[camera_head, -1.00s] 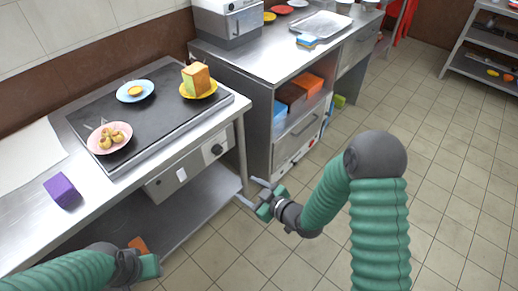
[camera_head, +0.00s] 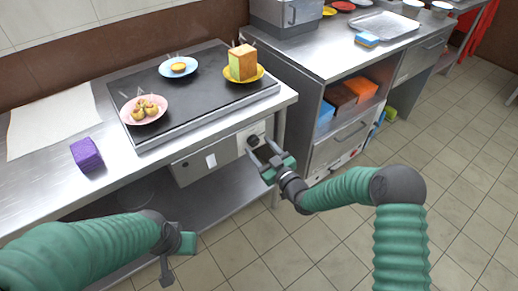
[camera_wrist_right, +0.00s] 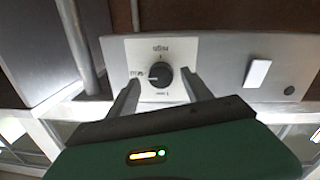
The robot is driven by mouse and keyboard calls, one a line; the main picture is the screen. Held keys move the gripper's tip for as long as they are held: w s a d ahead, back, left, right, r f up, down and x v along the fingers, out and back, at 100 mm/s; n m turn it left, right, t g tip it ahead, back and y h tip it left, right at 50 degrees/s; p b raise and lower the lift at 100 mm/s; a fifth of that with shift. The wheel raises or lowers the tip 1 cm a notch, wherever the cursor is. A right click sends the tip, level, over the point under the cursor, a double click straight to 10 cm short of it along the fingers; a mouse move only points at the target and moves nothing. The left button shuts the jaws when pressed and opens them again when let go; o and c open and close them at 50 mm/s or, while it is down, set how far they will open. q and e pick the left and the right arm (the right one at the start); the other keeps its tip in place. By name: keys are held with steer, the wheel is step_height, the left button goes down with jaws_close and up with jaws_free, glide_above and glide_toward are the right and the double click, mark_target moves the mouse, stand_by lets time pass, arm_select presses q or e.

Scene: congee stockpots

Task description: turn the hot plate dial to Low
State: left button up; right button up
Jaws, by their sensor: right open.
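The black hot plate (camera_head: 185,92) lies on the steel counter, with its control panel (camera_head: 205,160) on the front below it. The round black dial (camera_head: 253,140) is at the panel's right end. In the right wrist view the fingertips (camera_wrist_right: 160,80) stand on either side of the dial; contact cannot be told. My left gripper (camera_head: 175,262) hangs low in front of the counter.
On the hot plate stand a pink plate (camera_head: 128,112), a blue plate (camera_head: 165,70) and a yellow plate with a cake-like block (camera_head: 242,63). A purple block (camera_head: 86,154) lies on the counter. A steel cabinet (camera_head: 335,150) stands close on the right.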

steer(key=shift+w+a, duration=0.65)
steer(key=shift+a, duration=0.05)
steer(key=shift+d, duration=0.3)
steer(key=shift+c, duration=0.5)
steer(key=shift+d, duration=0.1)
steer(key=shift+c, duration=1.3)
steer(key=shift+s+a, duration=0.1)
steer(key=shift+a, duration=0.1)
jaws_close()
arm_select(q)
steer(key=shift+a+f, duration=0.15)
steer(key=shift+f, duration=0.05)
steer(key=shift+f, duration=0.1)
arm_select(e)
steer(key=shift+n, duration=0.3)
